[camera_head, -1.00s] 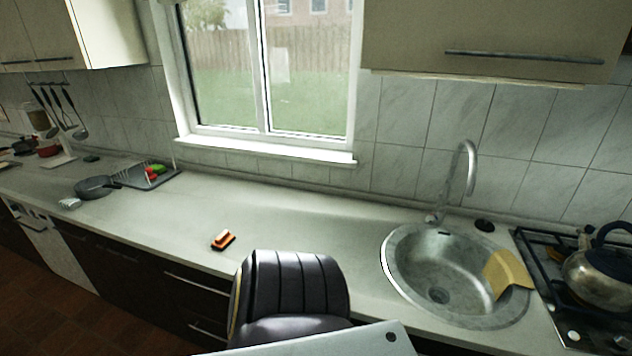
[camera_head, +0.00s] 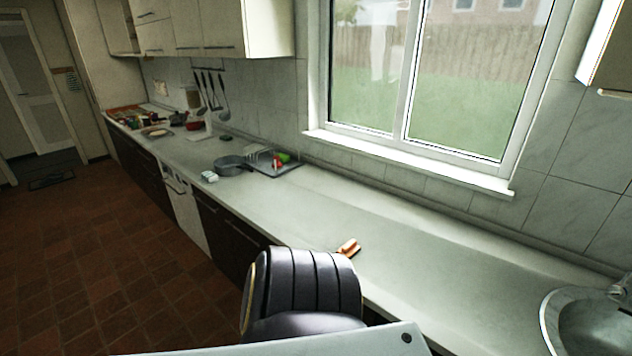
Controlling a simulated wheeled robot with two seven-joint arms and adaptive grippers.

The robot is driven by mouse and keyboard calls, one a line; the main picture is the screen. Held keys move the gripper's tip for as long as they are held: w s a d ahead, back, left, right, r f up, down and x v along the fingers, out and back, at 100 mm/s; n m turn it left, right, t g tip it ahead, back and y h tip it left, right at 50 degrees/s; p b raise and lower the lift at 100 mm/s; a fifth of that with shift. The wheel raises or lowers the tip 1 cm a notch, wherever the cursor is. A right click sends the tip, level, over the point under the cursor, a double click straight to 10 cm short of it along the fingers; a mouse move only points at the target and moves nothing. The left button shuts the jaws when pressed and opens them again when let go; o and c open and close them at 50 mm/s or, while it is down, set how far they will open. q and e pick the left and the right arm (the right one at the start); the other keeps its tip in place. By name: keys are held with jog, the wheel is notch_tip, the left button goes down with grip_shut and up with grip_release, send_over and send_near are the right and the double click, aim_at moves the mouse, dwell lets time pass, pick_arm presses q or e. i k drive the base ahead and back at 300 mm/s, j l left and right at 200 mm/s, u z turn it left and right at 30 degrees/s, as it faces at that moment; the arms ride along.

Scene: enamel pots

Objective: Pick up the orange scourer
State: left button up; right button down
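The orange scourer (camera_head: 348,247) is a small orange block with a darker part, lying on the pale worktop (camera_head: 440,262) near its front edge. It sits just beyond the upper right of a dark ribbed part of my own body at the bottom of the view. Neither of my grippers is in view, so I cannot see how they stand relative to the scourer.
A grey pan (camera_head: 232,165) and a dark tray (camera_head: 278,168) with red and green items stand farther left on the worktop. A steel sink (camera_head: 590,325) is at the lower right. The worktop between scourer and sink is clear. Tiled floor (camera_head: 120,270) lies open at left.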

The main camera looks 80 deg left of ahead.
aim_at(350, 249)
jog(key=k+j+u, duration=0.15)
jog(key=j+u, duration=0.15)
jog(key=k+j+u, duration=0.15)
jog(key=j+u, duration=0.15)
jog(key=j, duration=0.15)
jog(key=j+u, duration=0.3)
jog(key=k+j, duration=0.05)
